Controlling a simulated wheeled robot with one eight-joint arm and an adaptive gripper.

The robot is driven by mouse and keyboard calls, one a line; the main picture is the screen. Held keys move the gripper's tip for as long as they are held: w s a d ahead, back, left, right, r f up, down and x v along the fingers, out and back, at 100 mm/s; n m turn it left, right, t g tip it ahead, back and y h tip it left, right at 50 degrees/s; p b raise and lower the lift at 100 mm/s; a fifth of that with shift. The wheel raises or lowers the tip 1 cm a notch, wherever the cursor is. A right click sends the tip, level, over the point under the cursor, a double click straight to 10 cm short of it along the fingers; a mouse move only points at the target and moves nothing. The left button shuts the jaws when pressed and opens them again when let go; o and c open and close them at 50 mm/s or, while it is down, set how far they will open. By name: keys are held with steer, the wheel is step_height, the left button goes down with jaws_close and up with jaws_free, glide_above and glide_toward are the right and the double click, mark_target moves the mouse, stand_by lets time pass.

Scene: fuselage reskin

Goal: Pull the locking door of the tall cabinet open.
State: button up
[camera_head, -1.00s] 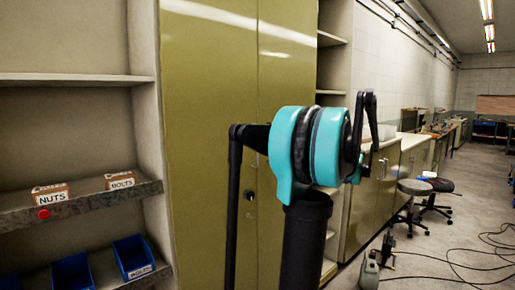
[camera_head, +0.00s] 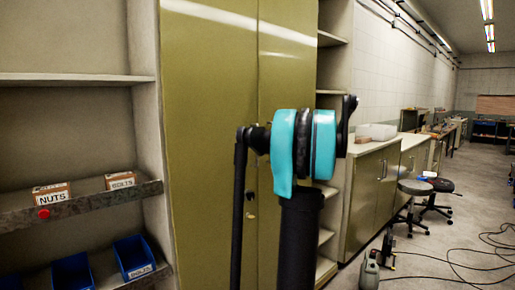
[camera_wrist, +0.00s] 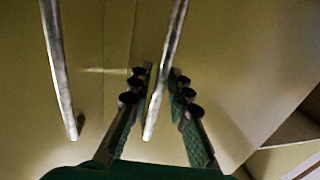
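The tall cabinet (camera_head: 215,110) is olive-yellow with two doors that look shut in the head view. Small metal fittings (camera_head: 250,196) show near the door seam. In the wrist view two long metal bars stand out from the door faces, a left bar (camera_wrist: 58,70) and a right bar (camera_wrist: 166,65). My gripper (camera_wrist: 162,70) is open, its fingers pointing at the cabinet. The right bar runs between the two fingers, closer to the left one; I cannot tell whether it touches. My gripper is hidden behind my arm in the head view.
Left is an open shelf (camera_head: 80,80) with boxes marked nuts (camera_head: 52,196) and bolts (camera_head: 120,181) and blue bins (camera_head: 134,257). Right are a narrow open shelf (camera_head: 328,95), low cabinets (camera_head: 375,190), stools (camera_head: 436,186) and floor cables (camera_head: 480,240).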

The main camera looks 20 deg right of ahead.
jaws_close()
stand_by(0.4)
